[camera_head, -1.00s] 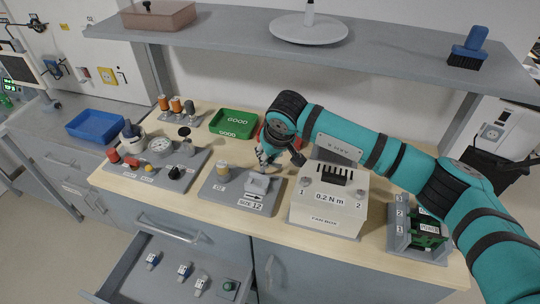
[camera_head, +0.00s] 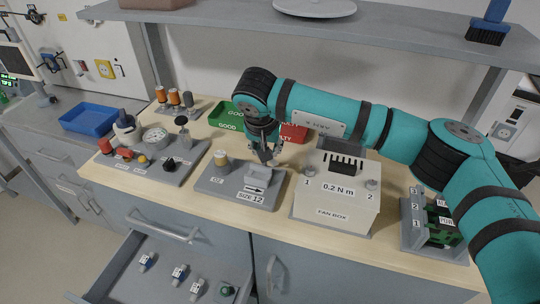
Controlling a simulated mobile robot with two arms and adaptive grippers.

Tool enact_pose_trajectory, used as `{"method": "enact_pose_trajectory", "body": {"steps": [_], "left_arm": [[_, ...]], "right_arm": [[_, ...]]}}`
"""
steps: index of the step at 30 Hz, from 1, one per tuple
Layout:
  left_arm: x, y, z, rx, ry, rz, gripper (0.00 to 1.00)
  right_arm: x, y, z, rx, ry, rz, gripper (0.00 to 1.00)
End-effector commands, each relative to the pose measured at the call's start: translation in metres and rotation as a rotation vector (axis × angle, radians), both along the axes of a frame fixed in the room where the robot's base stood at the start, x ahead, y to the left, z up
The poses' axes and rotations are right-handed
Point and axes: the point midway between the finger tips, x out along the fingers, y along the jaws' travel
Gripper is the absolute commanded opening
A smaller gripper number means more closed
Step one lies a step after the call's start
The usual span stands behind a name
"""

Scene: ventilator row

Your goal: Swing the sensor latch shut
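A grey fixture plate (camera_head: 222,190) labelled SIZE 12 lies on the wooden bench. My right gripper (camera_head: 265,157) points down just behind the grey block. Its fingers are small and partly merge with the background, so I cannot tell their opening or any contact. My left gripper is out of view.
The fan box (camera_head: 334,213) stands right of the plate, a gauge panel (camera_head: 138,168) left. A green GOOD bin (camera_head: 226,116) and a red bin (camera_head: 293,133) are behind. The open drawer (camera_head: 160,283) juts out below. A shelf (camera_head: 400,27) hangs above.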

Motion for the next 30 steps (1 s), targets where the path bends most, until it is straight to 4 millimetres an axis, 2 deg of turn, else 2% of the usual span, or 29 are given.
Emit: {"method": "enact_pose_trajectory", "body": {"steps": [1, 3, 12, 21, 30], "left_arm": [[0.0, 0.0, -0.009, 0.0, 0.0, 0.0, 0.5], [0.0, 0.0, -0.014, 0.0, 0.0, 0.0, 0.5], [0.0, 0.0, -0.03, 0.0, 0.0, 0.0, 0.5], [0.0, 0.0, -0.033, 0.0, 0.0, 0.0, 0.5], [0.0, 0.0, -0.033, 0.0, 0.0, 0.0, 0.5]], "right_arm": [[0.0, 0.002, -0.003, -0.002, -0.004, -0.043, 0.0], [0.0, 0.004, -0.002, -0.001, -0.005, -0.108, 0.0], [-0.002, 0.011, -0.001, 0.0, -0.002, -0.395, 0.0], [-0.001, 0.017, 0.001, 0.002, -0.002, -0.653, 0.0], [0.001, 0.021, 0.001, 0.003, -0.001, -0.822, 0.0]]}}
